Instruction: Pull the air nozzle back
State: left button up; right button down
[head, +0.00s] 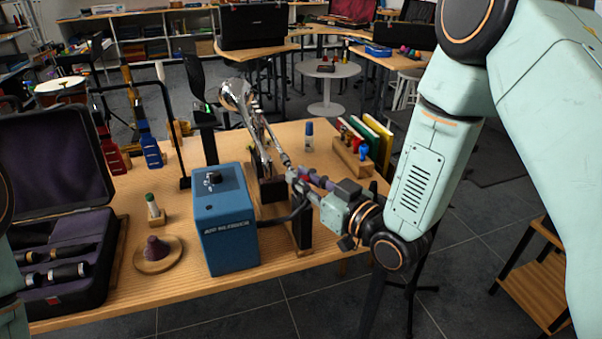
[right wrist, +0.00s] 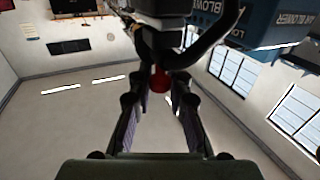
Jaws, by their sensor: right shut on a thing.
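The air nozzle, with a red part (right wrist: 160,79), shows between the fingers of my right gripper (right wrist: 160,100) in the right wrist view. In the head view my right gripper (head: 308,185) is shut on the nozzle at the right of the blue air blower (head: 226,230). A dark hose (head: 290,214) runs between the blower and the nozzle area. A silver instrument (head: 258,125) slants down towards the gripper, its lower end close to the nozzle. Whether the two touch is hard to tell. My left gripper is outside the head view.
An open dark case (head: 55,160) holds instrument parts at the left. A wooden disc with a purple cone (head: 155,248) and a small bottle (head: 152,206) stand left of the blower. A wooden rack (head: 350,160) and coloured folders stand at the right on the table (head: 120,285).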

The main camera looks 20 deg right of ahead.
jog(key=shift+s+f, duration=0.1)
jog(key=shift+s, duration=0.1)
jog(key=c, duration=1.6)
grip_release()
jog(key=shift+c, duration=0.2)
jog(key=o, duration=0.4)
jog(key=shift+s+r, duration=0.2)
jog(key=shift+s, duration=0.05)
jog(key=shift+c, duration=0.2)
jog(key=shift+w+f, duration=0.15)
jog(key=shift+w, duration=0.15)
jog(key=v, duration=1.2)
